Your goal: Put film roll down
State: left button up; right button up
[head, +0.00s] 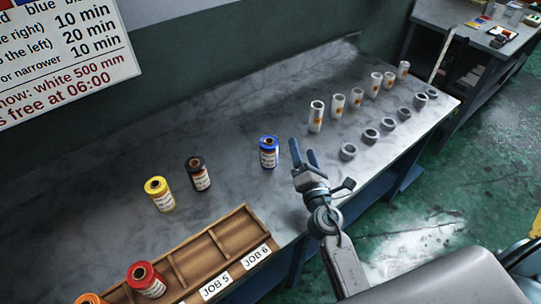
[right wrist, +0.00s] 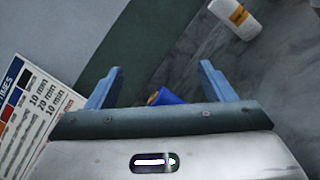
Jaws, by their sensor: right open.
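A blue film roll (head: 269,152) stands upright on the grey bench (head: 335,75) in the middle of the head view. My right gripper (head: 303,152) is open and empty, just to the right of the blue roll and apart from it. In the right wrist view the blue roll (right wrist: 168,97) shows between the two open fingers (right wrist: 155,82), partly hidden by the gripper body. A black roll (head: 198,174) and a yellow roll (head: 159,194) stand upright to the left. A red roll (head: 146,279) is in the wooden rack (head: 243,232) at the front. My left gripper is not in view.
Several white rolls (head: 316,116) stand in a row at the right of the bench, with grey rings (head: 348,151) in front of them. Rack slots near the JOB 5 and JOB 6 labels are empty. A sign (head: 65,55) hangs on the wall. The bench behind the blue roll is clear.

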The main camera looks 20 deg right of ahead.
aim_at(273, 155)
notch_tip(273, 155, down, 3)
jog(key=m+g, duration=0.1)
jog(key=m, duration=0.5)
jog(key=m+g+b, duration=0.1)
jog(key=m+g, duration=0.1)
jog(key=m, duration=0.5)
jog(key=m+g, duration=0.2)
jog(key=m, duration=0.5)
jog(key=shift+r, duration=0.2)
jog(key=a+m+y, duration=0.2)
jog(key=a, duration=0.1)
jog(key=a+g+y, duration=0.1)
jog(key=y, duration=0.1)
jog(key=shift+s+a+m+b, duration=0.25)
jog(key=shift+a+m+b, duration=0.15)
jog(key=x, duration=0.5)
jog(key=shift+w+a+f+p, duration=0.1)
jog(key=shift+w+p, duration=0.1)
jog(key=shift+p, duration=0.2)
jog(key=p+x, duration=0.1)
jog(key=x, duration=0.3)
jog(key=shift+w+a, duration=0.2)
jog(key=shift+w, duration=0.1)
jog(key=shift+w+f, duration=0.2)
jog(key=shift+w, duration=0.1)
